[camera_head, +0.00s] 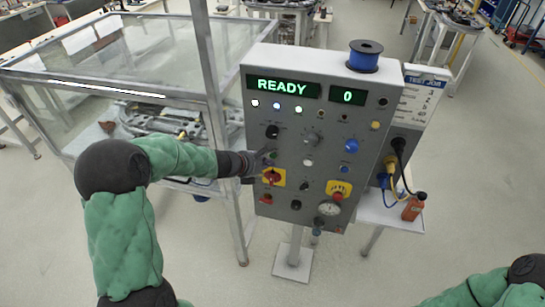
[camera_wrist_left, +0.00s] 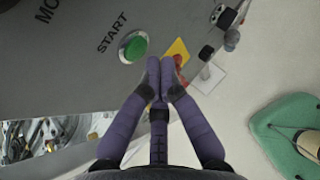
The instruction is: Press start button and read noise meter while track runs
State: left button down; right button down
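The grey control panel (camera_head: 325,120) stands upright in the head view. Its green display (camera_head: 283,87) reads READY and a smaller display (camera_head: 347,96) reads 0. A round dial gauge (camera_head: 329,209) sits low on the panel; its reading is too small to tell. The green START button (camera_wrist_left: 133,46) shows in the left wrist view, just beyond and left of my left gripper (camera_wrist_left: 160,64). The gripper's fingertips are together with nothing between them, apart from the button in the picture. In the head view my left gripper (camera_head: 262,161) is at the panel's left side. My right gripper is out of view.
A yellow-backed red switch (camera_head: 271,177) is just below my left gripper, and another yellow-backed knob (camera_head: 339,190) is to the right. A framed clear enclosure (camera_head: 150,50) stands left of the panel. A blue spool (camera_head: 365,56) sits on top.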

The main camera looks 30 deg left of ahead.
pick_arm(q)
jog(key=shift+w, duration=0.2)
dwell(0.7)
jog(key=shift+w+a, duration=0.1)
jog(key=shift+w, duration=0.1)
